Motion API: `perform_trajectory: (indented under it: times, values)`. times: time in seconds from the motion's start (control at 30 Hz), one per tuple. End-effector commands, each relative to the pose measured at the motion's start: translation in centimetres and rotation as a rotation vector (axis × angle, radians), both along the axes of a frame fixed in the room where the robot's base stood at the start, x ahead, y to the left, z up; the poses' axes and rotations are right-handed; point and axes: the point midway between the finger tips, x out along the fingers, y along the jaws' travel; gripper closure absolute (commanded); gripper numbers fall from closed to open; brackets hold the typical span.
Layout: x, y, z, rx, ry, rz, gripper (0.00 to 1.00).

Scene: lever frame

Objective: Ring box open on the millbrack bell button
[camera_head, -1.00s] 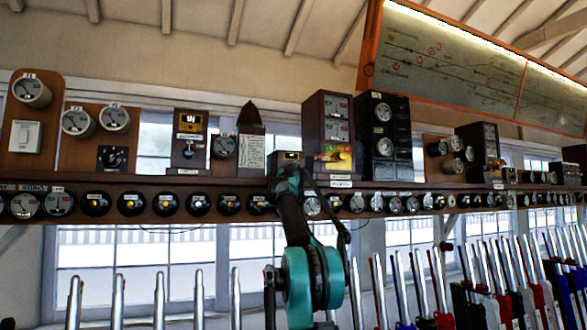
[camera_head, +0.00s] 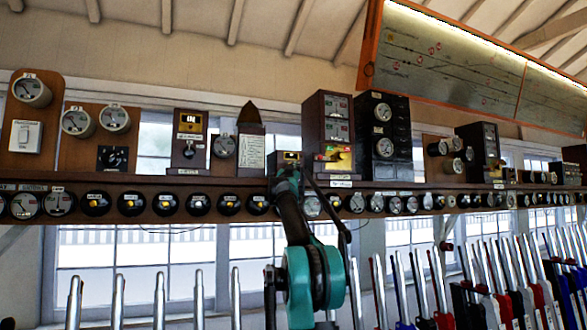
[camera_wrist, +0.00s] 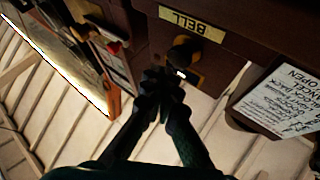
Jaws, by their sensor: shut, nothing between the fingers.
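In the wrist view a dark brown wooden box carries a yellow label reading BELL (camera_wrist: 190,23). A round dark knob or button (camera_wrist: 183,52) with a brassy look sits on the box face by that label. My gripper (camera_wrist: 160,85) is shut and empty, its fingertips close to the button; I cannot tell whether they touch it. In the head view a small box with a yellow label (camera_head: 290,157) stands on the shelf just behind the end of my arm, which hides its lower part. The name Millbrack is not readable on it.
A tall brown box with a yellow front part (camera_head: 337,160) stands right of the small box. A white notice (camera_wrist: 283,102) is on a neighbouring wooden block in the wrist view. Round dials line the shelf edge (camera_head: 150,183); upright levers (camera_head: 197,295) stand below.

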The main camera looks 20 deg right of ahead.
Motion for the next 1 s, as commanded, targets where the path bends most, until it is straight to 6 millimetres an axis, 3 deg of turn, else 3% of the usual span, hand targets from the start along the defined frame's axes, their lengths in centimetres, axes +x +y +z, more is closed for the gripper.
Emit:
perform_trajectory:
  times: [0.67, 1.0]
  values:
    - [1.7, 0.0, 0.0, 0.000, 0.000, 0.000, 1.00]
    - [0.6, 0.0, 0.1, 0.000, 0.000, 0.000, 1.00]
